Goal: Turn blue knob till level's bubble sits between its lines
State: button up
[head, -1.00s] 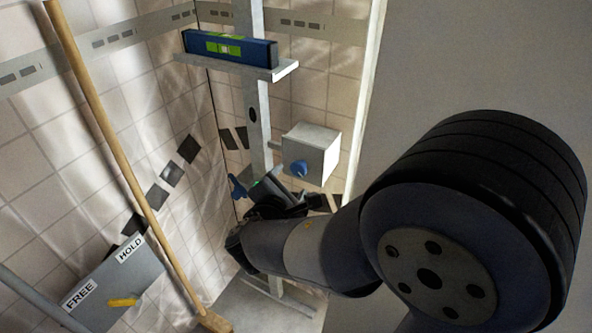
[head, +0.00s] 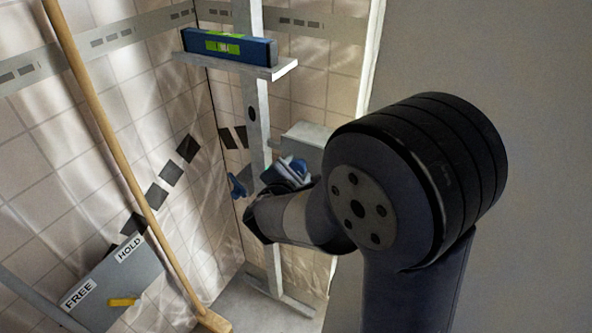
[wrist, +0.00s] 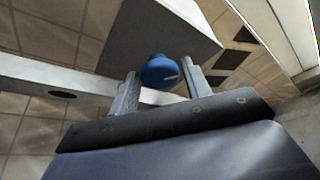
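The blue level (head: 205,37) lies on a shelf on the upright post. Its green vial shows a pale bubble, too small to place against the lines. A round blue knob (wrist: 158,72) with a pale mark sits on the face of a grey box (wrist: 150,30). My gripper (wrist: 160,76) is open, with one finger on each side of this knob and small gaps visible. In the head view my gripper (head: 283,176) is beside the box, partly covering the knob. Another blue handle (head: 238,186) shows left of the post.
A grey panel (head: 140,278) labelled FREE and HOLD has a yellow lever (head: 123,302), at lower left. A long wooden pole (head: 122,170) leans in front of the tiled wall. The shelf (head: 285,70) juts out above my gripper. A plain wall (head: 530,80) stands at right.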

jog(key=c, duration=0.6)
jog(key=shift+a+r+n+g+p, duration=0.1)
jog(key=shift+r+n+g+p, duration=0.2)
jog(key=shift+n+p, duration=0.55)
jog(key=shift+w+n+g+h+p, duration=0.1)
jog(key=shift+n+g+h+p, duration=0.3)
jog(key=shift+p, duration=0.8)
jog(key=shift+f+n+h+p, duration=0.2)
jog(key=shift+n+h+p, duration=0.2)
jog(key=shift+n+p, duration=0.2)
jog(key=o, duration=1)
